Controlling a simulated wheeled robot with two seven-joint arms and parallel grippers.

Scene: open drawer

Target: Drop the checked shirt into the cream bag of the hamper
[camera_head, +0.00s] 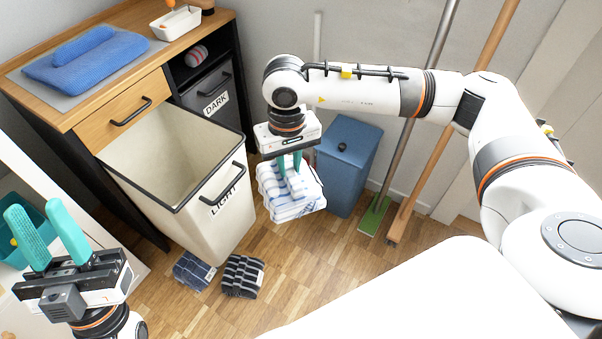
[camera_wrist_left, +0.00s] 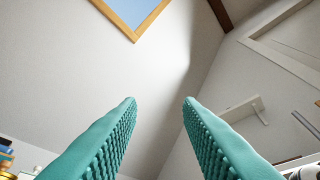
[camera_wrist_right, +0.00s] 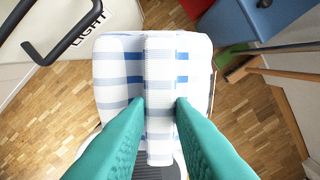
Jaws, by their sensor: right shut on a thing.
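The checked shirt (camera_head: 290,205) is folded, white with blue checks. My right gripper (camera_head: 290,170) is shut on it and holds it up, to the right of the cream bag. In the right wrist view the shirt (camera_wrist_right: 152,75) lies between the teal fingertips (camera_wrist_right: 161,103). The cream bag (camera_head: 222,226) is the pulled-out hamper compartment labelled LIGHT; its black-rimmed mouth is open and the visible inside looks empty. My left gripper (camera_head: 50,236) is open and empty at the lower left; its fingers (camera_wrist_left: 160,102) point at the wall and ceiling.
A dark bag (camera_head: 208,92) labelled DARK stands behind the cream one. Two dark folded cloths (camera_head: 242,276) (camera_head: 193,271) lie on the floor in front. A blue bin (camera_head: 345,165) stands behind the shirt. A broom (camera_head: 450,130) leans at the right. Blue towels (camera_head: 85,62) lie on the counter.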

